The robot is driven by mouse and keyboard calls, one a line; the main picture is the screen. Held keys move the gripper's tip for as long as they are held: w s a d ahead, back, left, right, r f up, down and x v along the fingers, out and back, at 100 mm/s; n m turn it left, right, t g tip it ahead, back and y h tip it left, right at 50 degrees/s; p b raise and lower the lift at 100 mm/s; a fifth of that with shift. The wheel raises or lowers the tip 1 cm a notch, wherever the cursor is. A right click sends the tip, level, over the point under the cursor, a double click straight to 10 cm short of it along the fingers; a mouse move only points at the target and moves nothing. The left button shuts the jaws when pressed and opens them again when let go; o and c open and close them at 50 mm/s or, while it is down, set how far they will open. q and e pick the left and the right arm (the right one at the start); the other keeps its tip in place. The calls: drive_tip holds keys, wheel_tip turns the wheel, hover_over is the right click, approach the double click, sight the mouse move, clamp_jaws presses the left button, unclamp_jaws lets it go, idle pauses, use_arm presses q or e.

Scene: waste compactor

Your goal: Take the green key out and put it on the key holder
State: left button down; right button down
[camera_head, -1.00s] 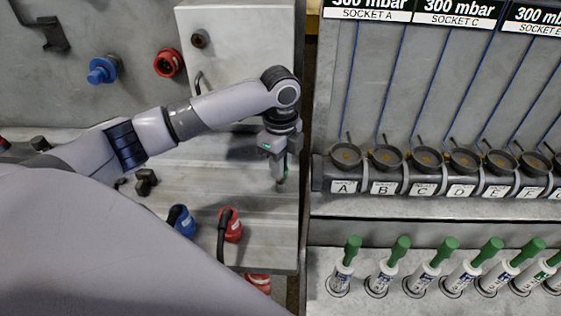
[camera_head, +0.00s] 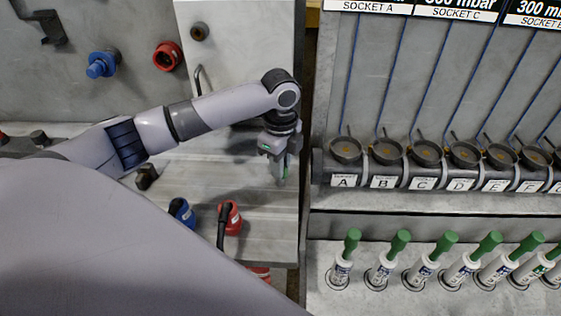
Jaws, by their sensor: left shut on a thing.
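My left gripper (camera_head: 279,178) points down over the grey metal ledge at the left, near that ledge's right edge. It is shut on a small green thing (camera_head: 286,166), which looks like the green key. Only a narrow strip of it shows between the fingers, and its lower end is not clear. I cannot tell whether it touches anything below. I cannot make out the key holder for certain. My right gripper is not in view.
A white-grey box (camera_head: 240,60) stands behind my arm. At right are labelled round sockets (camera_head: 346,150) and several green-handled tools (camera_head: 352,242) in holes.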

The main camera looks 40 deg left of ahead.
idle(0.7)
use_arm(q)
drive_tip(key=c, duration=0.9)
unclamp_jaws()
drive_tip(key=shift+c, duration=0.2)
drive_tip(key=shift+c, duration=0.5)
drive_tip(key=shift+r, duration=3.5)
